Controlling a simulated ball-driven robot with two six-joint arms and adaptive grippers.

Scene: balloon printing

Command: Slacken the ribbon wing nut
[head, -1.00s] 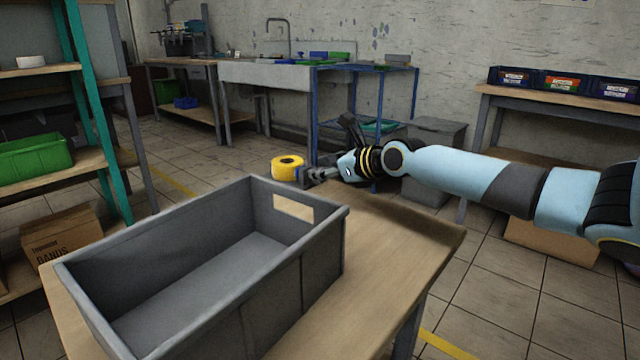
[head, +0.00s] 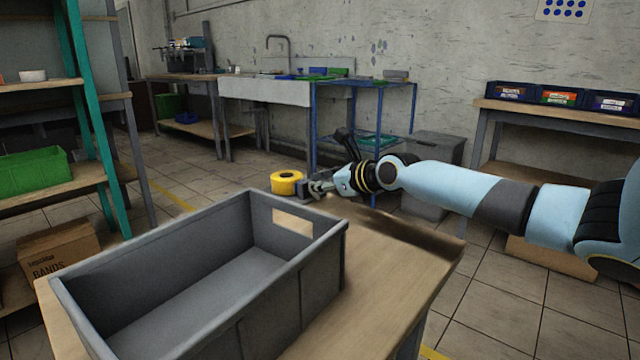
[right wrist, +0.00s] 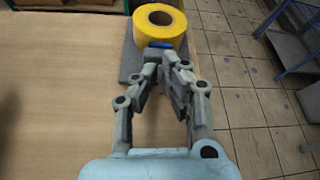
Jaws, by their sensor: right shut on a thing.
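A yellow ribbon roll (head: 287,183) sits on a dark grey holder at the far edge of the wooden table, beyond the crate. In the right wrist view the roll (right wrist: 160,22) is at the top centre, with the blue wing nut (right wrist: 160,45) just in front of it. My right gripper (head: 318,187) reaches in from the right beside the roll. In the right wrist view the fingertips (right wrist: 166,62) are closed on the blue wing nut and partly cover it. The wing nut cannot be made out in the head view. My left gripper is not in view.
A large empty grey crate (head: 128,338) stands on the wooden table (head: 385,270), left of my right arm. The tabletop right of the crate is clear. A blue metal frame (head: 315,125) and a sink (head: 262,92) stand behind.

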